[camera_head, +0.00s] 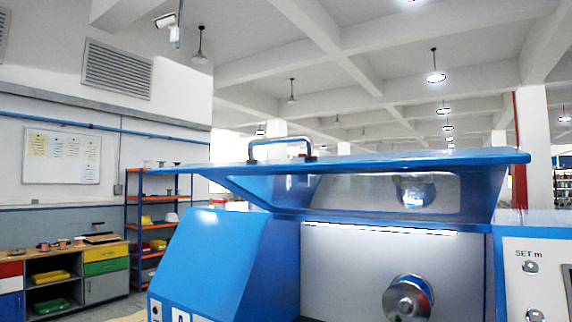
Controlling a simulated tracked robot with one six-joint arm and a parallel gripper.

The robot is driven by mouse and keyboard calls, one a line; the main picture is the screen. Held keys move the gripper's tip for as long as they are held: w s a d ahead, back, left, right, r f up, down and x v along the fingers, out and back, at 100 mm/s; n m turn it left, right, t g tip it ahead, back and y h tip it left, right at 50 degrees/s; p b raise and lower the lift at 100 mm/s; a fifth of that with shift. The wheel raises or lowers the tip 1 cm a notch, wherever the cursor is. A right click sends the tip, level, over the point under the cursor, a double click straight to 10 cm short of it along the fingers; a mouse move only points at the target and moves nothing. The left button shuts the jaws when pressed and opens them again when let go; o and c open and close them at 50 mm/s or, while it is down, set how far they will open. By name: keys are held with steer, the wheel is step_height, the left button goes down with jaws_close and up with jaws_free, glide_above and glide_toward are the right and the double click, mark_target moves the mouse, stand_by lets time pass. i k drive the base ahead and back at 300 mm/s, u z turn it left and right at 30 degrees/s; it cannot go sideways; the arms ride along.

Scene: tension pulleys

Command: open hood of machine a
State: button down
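Machine A (215,255) is a blue machine filling the lower right of the head view, with a partly cut-off letter A label at its lower left. Its blue hood (400,161) is seen nearly edge-on, roughly level above the body, with its near edge jutting out. A metal bar handle (281,142) stands on the hood's upper face. Below the hood the front looks open, showing a grey inner panel (345,265) and a round metal pulley or spindle (407,298). My gripper is not in view, and nothing is seen touching the handle.
A control panel (535,270) marked "SET m" is at the right edge. An orange and blue shelf rack (150,230) and a workbench with coloured drawers (100,270) stand along the left wall. A whiteboard (62,156) hangs above the bench.

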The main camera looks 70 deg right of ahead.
mark_target(352, 188)
steer(key=z, duration=0.4)
steer(key=k, duration=1.3)
steer(key=u, duration=0.6)
steer(key=i, duration=1)
steer(key=u, duration=0.1)
